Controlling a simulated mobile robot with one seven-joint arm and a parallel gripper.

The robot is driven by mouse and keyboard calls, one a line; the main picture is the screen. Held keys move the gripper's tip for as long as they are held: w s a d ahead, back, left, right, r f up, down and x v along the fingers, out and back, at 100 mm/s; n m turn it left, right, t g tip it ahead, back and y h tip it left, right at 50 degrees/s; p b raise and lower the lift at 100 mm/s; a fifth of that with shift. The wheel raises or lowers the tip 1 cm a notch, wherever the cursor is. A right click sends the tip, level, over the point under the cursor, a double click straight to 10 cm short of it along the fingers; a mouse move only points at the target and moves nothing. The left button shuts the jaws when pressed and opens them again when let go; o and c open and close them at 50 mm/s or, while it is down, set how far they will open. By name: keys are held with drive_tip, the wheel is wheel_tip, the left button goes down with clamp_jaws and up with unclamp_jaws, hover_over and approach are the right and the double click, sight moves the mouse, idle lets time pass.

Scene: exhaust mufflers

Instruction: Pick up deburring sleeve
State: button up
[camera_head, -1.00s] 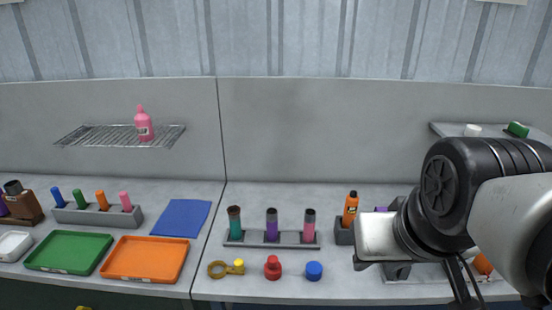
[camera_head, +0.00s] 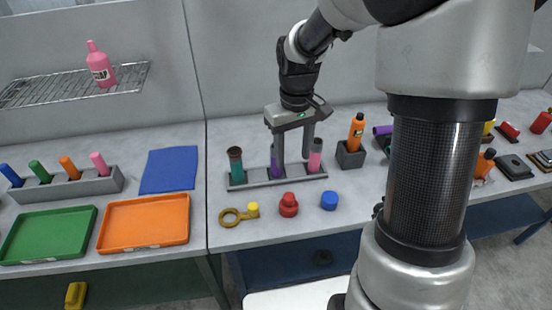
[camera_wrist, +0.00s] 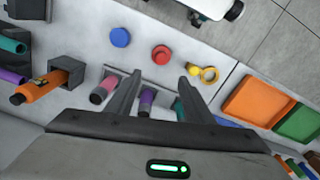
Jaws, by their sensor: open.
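I cannot tell by name which part is the deburring sleeve. A grey rack (camera_head: 254,183) holds three upright sleeve-like cylinders: teal with a dark top (camera_head: 236,168), purple (camera_head: 275,166) and pink (camera_head: 315,157). My gripper (camera_head: 292,160) is open and points down over the rack, its fingers near the purple and pink ones. In the wrist view my gripper (camera_wrist: 161,78) shows the purple cylinder (camera_wrist: 146,102) between its fingers in the picture. The pink one (camera_wrist: 102,91) is outside the left finger. The teal one (camera_wrist: 178,108) is partly hidden by the right finger. Contact is not visible.
In front of the rack lie a yellow ring tool (camera_head: 233,216), a red knob (camera_head: 289,205) and a blue cap (camera_head: 329,200). An orange bottle (camera_head: 356,132) in a grey holder stands to the right. Orange (camera_head: 145,243) and green (camera_head: 48,256) trays lie left.

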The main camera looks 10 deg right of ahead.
hover_over(289, 196)
drive_tip(key=f, duration=1.1)
drive_tip(key=shift+s+d+f, duration=0.1)
drive_tip(key=shift+d, duration=0.1)
drive_tip(key=shift+a+f, duration=0.2)
drive_tip(key=shift+f, duration=2.85)
drive_tip(key=c, duration=1)
